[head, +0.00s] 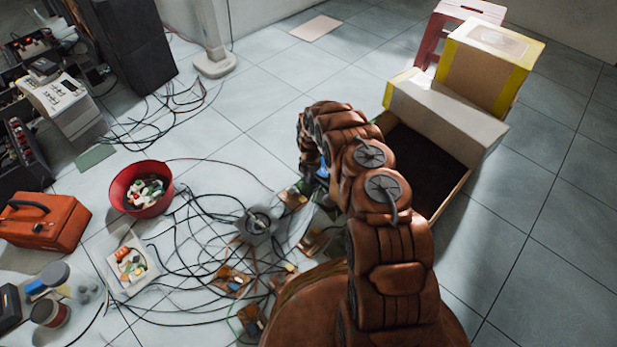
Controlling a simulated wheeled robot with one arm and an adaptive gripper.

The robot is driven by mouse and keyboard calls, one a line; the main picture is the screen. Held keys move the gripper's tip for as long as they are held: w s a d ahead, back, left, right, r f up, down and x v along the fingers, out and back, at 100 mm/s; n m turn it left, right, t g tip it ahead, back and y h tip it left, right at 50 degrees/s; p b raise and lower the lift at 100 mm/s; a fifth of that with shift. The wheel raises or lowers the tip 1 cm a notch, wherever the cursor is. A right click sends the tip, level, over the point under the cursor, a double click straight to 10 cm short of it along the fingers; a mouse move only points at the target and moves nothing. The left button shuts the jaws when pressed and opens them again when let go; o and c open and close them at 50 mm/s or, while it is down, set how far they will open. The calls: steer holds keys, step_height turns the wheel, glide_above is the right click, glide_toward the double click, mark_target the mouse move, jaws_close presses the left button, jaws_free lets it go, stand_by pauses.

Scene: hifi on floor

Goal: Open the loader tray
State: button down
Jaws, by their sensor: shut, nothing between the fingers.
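I cannot pick out a loader tray in the head view. My brown, padded arm rises from the bottom centre and bends over to the left. My gripper (312,168) is at its far end, pointing down and partly hidden by the arm. It is shut and holds nothing. Below and around it lie small circuit boards (232,281) and a grey square part with a round top (258,224). Whatever lies directly behind the arm is hidden.
An open carton (478,128) with a dark inside stands close right of my arm. Loose cables (200,235), a red bowl (143,188), an orange case (44,220) and a white device (62,102) are at left. The tiled floor at far right is clear.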

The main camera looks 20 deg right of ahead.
steer(key=c, duration=1.9)
jaws_free()
steer(key=shift+s+d+f, duration=0.15)
steer(key=shift+f, duration=0.1)
steer(key=o, duration=0.7)
steer(key=shift+c, duration=0.2)
steer(key=o, duration=1)
steer(key=shift+r, duration=0.1)
steer(key=shift+o, duration=0.2)
steer(key=shift+r, duration=0.1)
step_height(320, 180, up, 12)
